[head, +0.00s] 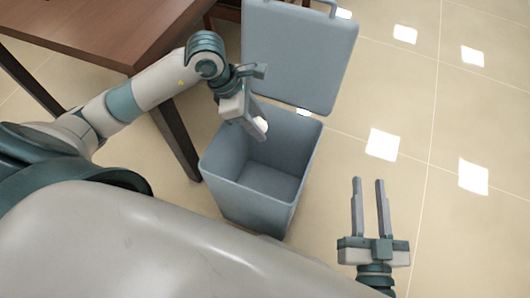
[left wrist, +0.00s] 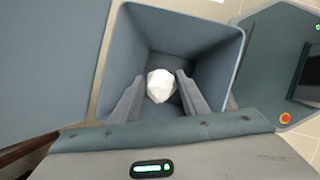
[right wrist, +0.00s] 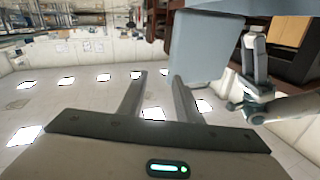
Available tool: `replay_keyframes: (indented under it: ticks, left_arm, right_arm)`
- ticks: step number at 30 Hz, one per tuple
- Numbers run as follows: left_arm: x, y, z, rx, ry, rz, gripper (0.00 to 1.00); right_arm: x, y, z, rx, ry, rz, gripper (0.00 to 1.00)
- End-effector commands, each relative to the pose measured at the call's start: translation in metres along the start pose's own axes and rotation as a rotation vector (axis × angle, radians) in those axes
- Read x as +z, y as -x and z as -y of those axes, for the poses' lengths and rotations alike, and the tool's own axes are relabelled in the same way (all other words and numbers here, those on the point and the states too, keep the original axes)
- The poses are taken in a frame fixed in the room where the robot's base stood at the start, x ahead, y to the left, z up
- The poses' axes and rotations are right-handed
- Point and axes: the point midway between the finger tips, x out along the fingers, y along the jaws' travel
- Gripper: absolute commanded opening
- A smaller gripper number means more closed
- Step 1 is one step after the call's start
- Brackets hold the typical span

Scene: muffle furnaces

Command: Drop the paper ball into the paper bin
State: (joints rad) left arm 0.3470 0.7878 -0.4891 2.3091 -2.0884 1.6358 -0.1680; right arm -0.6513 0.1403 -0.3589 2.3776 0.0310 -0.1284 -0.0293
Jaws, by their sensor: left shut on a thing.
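The paper ball (left wrist: 160,86) is white and crumpled, held between the fingertips of my left gripper (left wrist: 158,92). In the head view my left gripper (head: 257,126) hangs over the left part of the bin's opening, with the paper ball (head: 262,126) partly hidden by a finger. The paper bin (head: 240,205) is blue-grey with its lid (head: 300,55) swung open and upright behind it. The part of the bin's inside that shows looks empty. My right gripper (head: 367,182) is open and empty, to the right of the bin.
A brown wooden table (head: 110,30) stands to the left of the bin, its dark leg (head: 178,140) close to the bin's left side. The tiled floor (head: 440,130) to the right is clear, with bright light patches.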

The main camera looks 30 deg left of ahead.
Motion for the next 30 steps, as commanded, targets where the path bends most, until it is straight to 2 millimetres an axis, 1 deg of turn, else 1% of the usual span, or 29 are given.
replay_keyframes:
  ticks: [5,11,20,30]
  left_arm:
    - [0.000,-0.001,0.000,-0.001,-0.001,0.000,0.20]
    - [-0.002,-0.005,0.000,-0.001,-0.001,0.000,0.20]
    - [-0.007,-0.018,0.000,-0.001,-0.001,0.000,0.20]
    - [-0.014,-0.035,0.001,-0.002,-0.002,0.000,0.20]
  right_arm:
    - [0.000,0.000,0.000,0.000,0.001,-0.004,0.31]
    - [-0.006,0.000,0.002,-0.004,0.002,-0.041,0.31]
    - [-0.032,0.005,0.011,-0.019,0.009,-0.197,0.31]
    - [-0.069,0.022,0.023,-0.038,0.012,-0.416,0.31]
